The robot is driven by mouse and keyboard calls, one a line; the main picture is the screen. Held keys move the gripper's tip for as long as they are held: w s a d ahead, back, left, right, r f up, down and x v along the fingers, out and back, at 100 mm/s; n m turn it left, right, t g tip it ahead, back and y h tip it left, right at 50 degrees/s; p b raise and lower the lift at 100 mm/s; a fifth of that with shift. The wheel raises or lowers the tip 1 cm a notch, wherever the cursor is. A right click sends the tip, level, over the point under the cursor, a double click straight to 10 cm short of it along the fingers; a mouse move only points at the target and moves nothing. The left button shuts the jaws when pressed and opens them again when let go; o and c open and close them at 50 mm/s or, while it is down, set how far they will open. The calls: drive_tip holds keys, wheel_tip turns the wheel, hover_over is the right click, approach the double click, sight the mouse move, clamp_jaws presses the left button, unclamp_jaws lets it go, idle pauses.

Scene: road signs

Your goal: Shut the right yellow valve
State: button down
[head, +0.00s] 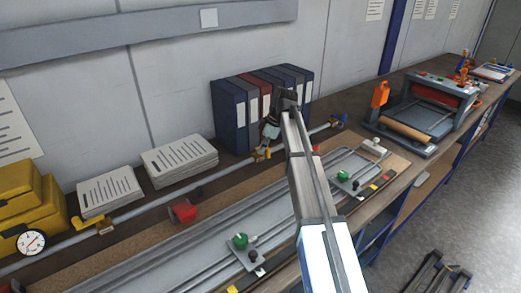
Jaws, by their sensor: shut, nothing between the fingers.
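A grey pipe (150,206) runs along the back of the bench with two yellow valves on it. The left yellow valve (105,226) is near the round gauge. The right yellow valve (262,154) is in front of the folders, partly hidden by my gripper. My gripper (268,137) points down just above it, with its fingers shut and nothing between them. I cannot tell whether the fingers touch the valve. The position of its handle is too small and covered to read.
A blue-handled fitting (340,119) sits at the pipe's right end. Folders (238,108) stand behind my gripper, and paper stacks (180,160) lie to the left. A red clamp (184,211) and a rail board with green knobs (240,240) are in front.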

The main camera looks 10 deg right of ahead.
drive_tip(key=shift+d, duration=0.35)
idle(0.3)
